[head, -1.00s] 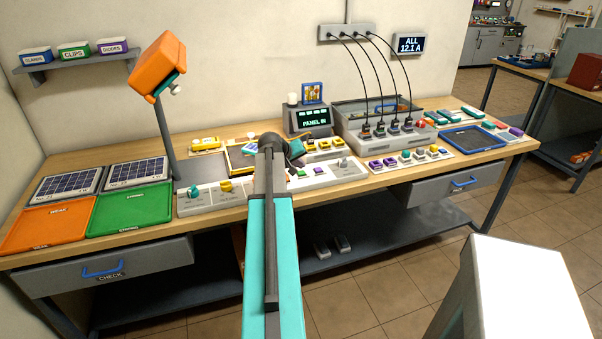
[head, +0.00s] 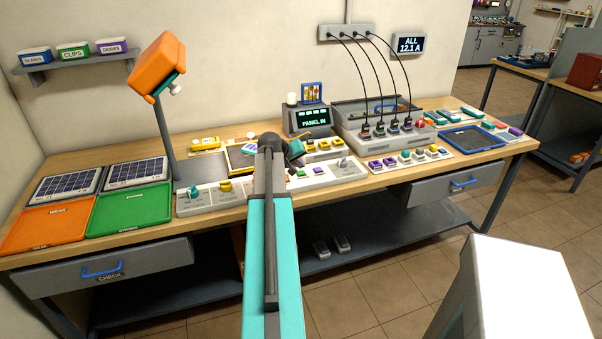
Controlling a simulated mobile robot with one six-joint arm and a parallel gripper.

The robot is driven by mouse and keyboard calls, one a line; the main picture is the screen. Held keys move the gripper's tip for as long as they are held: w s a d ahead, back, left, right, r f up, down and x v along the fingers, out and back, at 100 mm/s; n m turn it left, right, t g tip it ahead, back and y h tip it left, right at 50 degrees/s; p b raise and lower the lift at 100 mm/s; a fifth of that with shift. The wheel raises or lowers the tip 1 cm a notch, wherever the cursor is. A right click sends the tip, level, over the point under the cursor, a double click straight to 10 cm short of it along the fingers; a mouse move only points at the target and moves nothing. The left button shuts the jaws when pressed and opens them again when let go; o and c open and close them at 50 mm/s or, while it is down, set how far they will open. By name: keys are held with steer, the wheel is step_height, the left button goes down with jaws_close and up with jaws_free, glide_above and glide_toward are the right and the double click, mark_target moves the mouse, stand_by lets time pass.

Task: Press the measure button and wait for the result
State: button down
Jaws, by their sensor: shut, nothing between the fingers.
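The tester display (head: 314,121) stands at the back of the bench with lit green marks and text that seems to read "PANEL IN". In front of it a pale control strip carries a small green button (head: 302,172), a purple button (head: 319,170) and a lever (head: 343,163). Their labels are too small to read, so I cannot tell which is the measure button. My gripper (head: 297,160) is shut and empty, low over the strip near the green button. My arm partly hides it, and I cannot tell if it touches anything.
Two solar panels (head: 67,185) lie at left behind an orange tray (head: 45,226) and a green tray (head: 130,210). An orange lamp (head: 158,66) leans over the bench. A grey box with black cables (head: 385,138) stands right of the display. A blue tray (head: 470,138) lies at far right.

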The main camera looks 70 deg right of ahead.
mark_target(299, 174)
steer(key=shift+f, duration=0.2)
steer(key=shift+f+b, duration=0.25)
steer(key=shift+b, duration=0.05)
steer(key=shift+f, duration=0.35)
stand_by(1.4)
steer(key=shift+r, duration=0.8)
steer(key=shift+r+p, duration=1.35)
steer(key=shift+r, duration=1.15)
